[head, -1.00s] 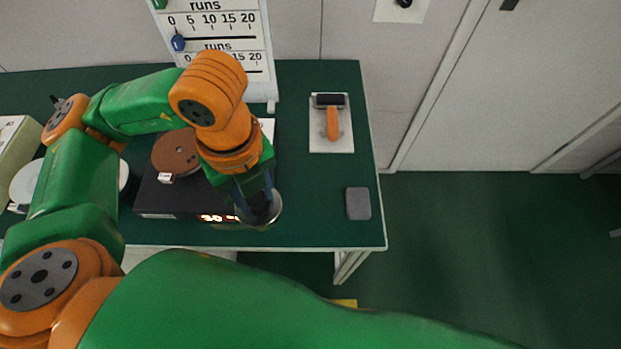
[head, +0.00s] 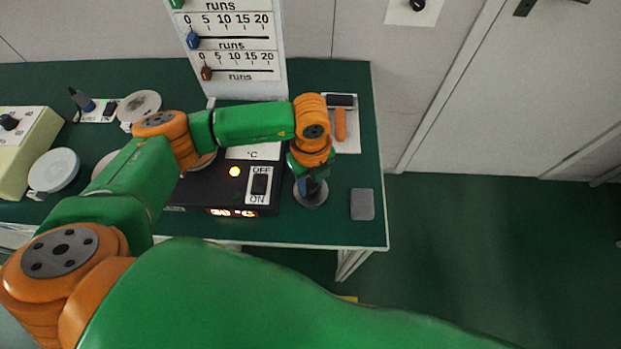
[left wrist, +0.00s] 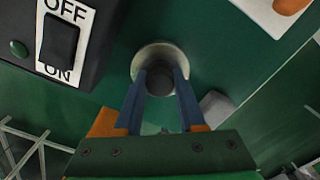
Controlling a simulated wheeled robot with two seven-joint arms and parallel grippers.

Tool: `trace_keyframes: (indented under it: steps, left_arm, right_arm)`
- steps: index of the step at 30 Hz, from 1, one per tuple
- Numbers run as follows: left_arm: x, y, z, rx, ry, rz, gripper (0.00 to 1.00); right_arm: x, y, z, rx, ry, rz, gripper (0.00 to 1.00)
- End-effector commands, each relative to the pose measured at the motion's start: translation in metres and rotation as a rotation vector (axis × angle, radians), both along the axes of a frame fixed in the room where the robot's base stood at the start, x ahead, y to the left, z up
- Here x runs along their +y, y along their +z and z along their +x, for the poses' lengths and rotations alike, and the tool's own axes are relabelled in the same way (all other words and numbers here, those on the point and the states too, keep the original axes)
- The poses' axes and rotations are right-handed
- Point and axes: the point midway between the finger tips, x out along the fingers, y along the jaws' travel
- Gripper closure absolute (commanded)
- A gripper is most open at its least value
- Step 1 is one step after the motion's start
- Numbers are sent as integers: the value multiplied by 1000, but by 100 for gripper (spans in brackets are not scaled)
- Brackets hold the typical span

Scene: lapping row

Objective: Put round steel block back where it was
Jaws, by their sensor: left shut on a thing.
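The round steel block (head: 313,201) is a bright steel disc below my left gripper (head: 312,190) in the head view. In the left wrist view the steel block (left wrist: 144,58) shows as a pale disc with a dark knob in its middle. The fingers of my left gripper (left wrist: 159,88) are shut on that knob. The block is over the green table, between the black hot plate and a grey pad. I cannot tell whether it touches the table. My right gripper is out of view.
The black hot plate (head: 220,192) with a lit lamp and switch stands just left of the block. The grey pad (head: 362,204) lies to the right. An orange-handled tool (head: 340,125) lies on a white sheet behind. The table's front edge is close.

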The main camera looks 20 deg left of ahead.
Motion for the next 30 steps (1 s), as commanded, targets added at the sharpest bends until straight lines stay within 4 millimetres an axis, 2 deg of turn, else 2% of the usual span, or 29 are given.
trace_keyframes:
  steps: [5, 6, 9, 17, 20, 30]
  left_arm:
    - [0, -3, 0, -2, 1, -1, 100]
    - [0, -3, 0, 0, 1, 0, 56]
    - [0, -2, 0, 0, 1, 0, 31]
    - [0, -1, 0, 0, 1, 0, 31]
    - [0, 7, 1, -3, 1, -1, 31]
    - [0, 95, 1, -6, -1, -1, 31]
  right_arm:
    - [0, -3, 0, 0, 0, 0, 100]
    - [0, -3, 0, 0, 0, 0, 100]
    - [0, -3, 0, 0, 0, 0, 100]
    - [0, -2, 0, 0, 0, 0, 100]
    - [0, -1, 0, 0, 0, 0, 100]
    - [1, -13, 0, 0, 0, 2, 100]
